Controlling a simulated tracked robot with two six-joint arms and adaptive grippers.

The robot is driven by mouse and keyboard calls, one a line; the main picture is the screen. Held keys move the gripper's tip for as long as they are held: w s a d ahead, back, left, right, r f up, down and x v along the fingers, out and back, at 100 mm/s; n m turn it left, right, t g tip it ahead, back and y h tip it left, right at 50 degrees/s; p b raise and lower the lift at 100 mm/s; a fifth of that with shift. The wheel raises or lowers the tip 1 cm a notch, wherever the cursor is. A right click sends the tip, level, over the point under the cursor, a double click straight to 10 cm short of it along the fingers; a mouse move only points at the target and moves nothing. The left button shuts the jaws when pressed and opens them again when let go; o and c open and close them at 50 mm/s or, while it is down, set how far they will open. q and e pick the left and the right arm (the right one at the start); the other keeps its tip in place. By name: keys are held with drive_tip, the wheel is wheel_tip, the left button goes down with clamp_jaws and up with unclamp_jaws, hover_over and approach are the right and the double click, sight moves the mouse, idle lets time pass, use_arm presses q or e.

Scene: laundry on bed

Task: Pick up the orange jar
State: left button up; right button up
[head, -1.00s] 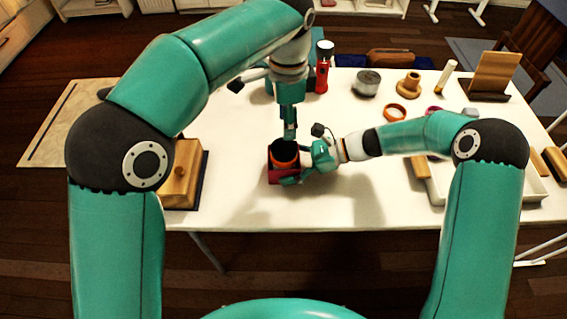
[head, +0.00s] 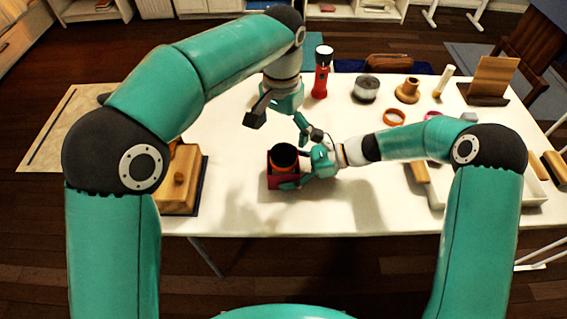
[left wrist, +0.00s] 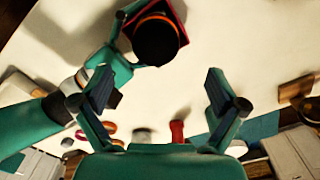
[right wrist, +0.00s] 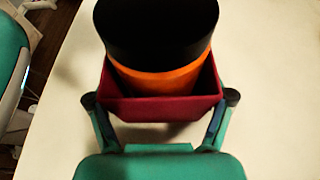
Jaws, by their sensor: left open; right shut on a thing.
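The orange jar (right wrist: 160,80) has a black upper part (right wrist: 158,28) and sits upright inside a dark red open box. Its lower body is hidden by the box walls. The red box (right wrist: 160,108) is held at its sides by my right gripper (head: 303,172), shut on it, at the middle of the table. My left gripper (head: 284,127) is open and empty, behind and above the jar in the head view. In the left wrist view the jar's black top (left wrist: 157,42) lies beyond the spread fingers, apart from them.
On the white table (head: 240,215), a red flashlight (head: 321,80), a grey tin (head: 366,90) and an orange ring (head: 393,117) stand behind. A wooden block on a dark base (head: 180,180) is at left; a white tray (head: 535,190) is at right. The front middle is clear.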

sight(283, 153)
use_arm(q)
wheel_tip(283, 153, down, 3)
drive_tip(key=shift+r, duration=0.1)
drive_tip(key=shift+s+d+f, duration=0.1)
drive_tip(key=shift+s+f, duration=0.1)
drive_tip(key=shift+f, duration=1.1)
drive_tip(key=shift+s+f, duration=0.15)
drive_tip(key=shift+f, duration=1.15)
drive_tip(key=c, duration=1.4)
